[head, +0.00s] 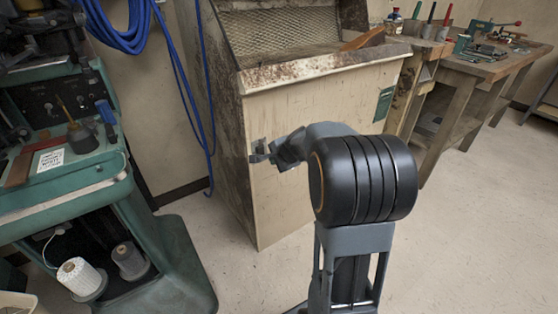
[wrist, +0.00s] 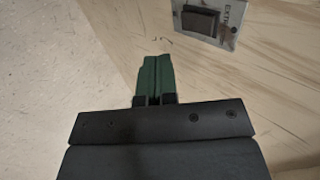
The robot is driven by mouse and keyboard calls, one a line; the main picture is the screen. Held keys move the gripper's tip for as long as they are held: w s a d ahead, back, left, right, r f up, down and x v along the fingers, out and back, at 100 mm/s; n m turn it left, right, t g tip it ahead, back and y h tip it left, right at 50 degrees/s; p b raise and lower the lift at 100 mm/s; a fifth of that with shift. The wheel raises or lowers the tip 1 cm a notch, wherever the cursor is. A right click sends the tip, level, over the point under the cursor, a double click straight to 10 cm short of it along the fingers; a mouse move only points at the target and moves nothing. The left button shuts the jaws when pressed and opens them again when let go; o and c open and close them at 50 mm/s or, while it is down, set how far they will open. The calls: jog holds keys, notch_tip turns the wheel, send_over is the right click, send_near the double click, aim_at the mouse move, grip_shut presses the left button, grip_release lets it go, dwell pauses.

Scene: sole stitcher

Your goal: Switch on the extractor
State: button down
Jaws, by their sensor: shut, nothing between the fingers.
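The extractor is a worn cream cabinet (head: 300,110) with a mesh-backed hood on top, in the middle of the head view. In the wrist view a dark rocker switch (wrist: 201,20) sits on a pale metal plate (wrist: 229,30) with partly cut-off lettering starting "EXTR". The plate is fixed to the cabinet's wooden front. My gripper (wrist: 154,60) is shut and empty, its green fingers side by side, below and left of the switch in the wrist view, with a gap between them in the picture. In the head view my gripper (head: 264,156) is near the cabinet's left front edge, partly covering the switch area.
A green stitching machine (head: 60,205) with thread spools stands at the left. Blue hose (head: 187,80) hangs beside the cabinet. A wooden workbench (head: 470,75) with tools stands at the right. The floor (head: 460,230) at the right front is clear.

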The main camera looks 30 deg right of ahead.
aim_at(262, 154)
jog(key=w+f, duration=0.3)
jog(key=w, duration=0.3)
jog(key=shift+w+a+f+b, duration=0.15)
jog(key=shift+w+a+b, duration=0.2)
jog(key=shift+w+f, duration=0.1)
jog(key=shift+w, duration=0.1)
dwell(0.3)
jog(key=shift+r+p, duration=0.75)
jog(key=shift+r, duration=0.15)
